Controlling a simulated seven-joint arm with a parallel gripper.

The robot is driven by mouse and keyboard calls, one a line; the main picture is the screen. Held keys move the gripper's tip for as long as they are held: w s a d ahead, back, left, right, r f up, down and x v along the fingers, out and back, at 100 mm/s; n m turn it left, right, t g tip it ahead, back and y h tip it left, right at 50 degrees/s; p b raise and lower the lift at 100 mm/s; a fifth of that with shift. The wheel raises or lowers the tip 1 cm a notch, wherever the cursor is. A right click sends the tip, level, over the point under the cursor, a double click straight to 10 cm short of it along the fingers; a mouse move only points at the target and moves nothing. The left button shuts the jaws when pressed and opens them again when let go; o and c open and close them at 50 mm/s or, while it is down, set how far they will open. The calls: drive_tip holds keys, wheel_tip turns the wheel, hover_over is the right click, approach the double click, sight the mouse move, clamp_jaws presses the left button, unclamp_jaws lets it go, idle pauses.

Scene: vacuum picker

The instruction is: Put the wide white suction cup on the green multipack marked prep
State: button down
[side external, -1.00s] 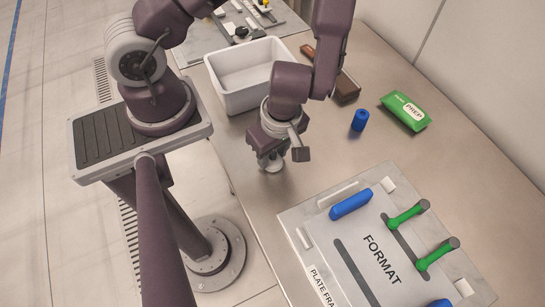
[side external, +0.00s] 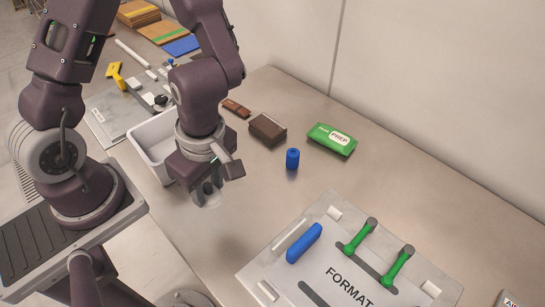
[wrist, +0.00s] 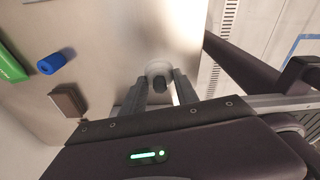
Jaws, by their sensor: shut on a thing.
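The wide white suction cup (side external: 208,199) is pale and partly see-through, with a dark neck. My gripper (side external: 205,186) is shut on it, fingers pointing down, beside the white bin. In the wrist view the cup (wrist: 158,69) shows between the two fingertips (wrist: 160,84). I cannot tell whether its rim touches the table. The green multipack (side external: 332,139), with a white label reading PREP, lies flat on the table to the right, well apart from my gripper. Its edge shows at the left of the wrist view (wrist: 10,66).
A blue cylinder (side external: 292,159) and a brown box (side external: 267,130) stand between my gripper and the multipack. The white bin (side external: 150,135) is to the left. The FORMAT plate (side external: 335,285), with green handles and a blue bar, lies in front. The multipack's top is clear.

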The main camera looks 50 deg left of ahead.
drive_tip(key=w+d+n+g+h, duration=0.1)
drive_tip(key=w+d+n, duration=0.2)
drive_tip(key=w+n, duration=0.65)
wheel_tip(320, 180, up, 2)
drive_tip(key=n+t+h, duration=0.2)
drive_tip(key=n, duration=2.7)
hover_over(328, 140)
drive_tip(key=f, duration=0.8)
drive_tip(key=shift+s+a+f, duration=0.15)
drive_tip(key=shift+a+f, duration=0.05)
drive_tip(key=shift+f, duration=0.2)
drive_tip(key=c, duration=0.9)
unclamp_jaws()
drive_tip(key=shift+f, duration=0.1)
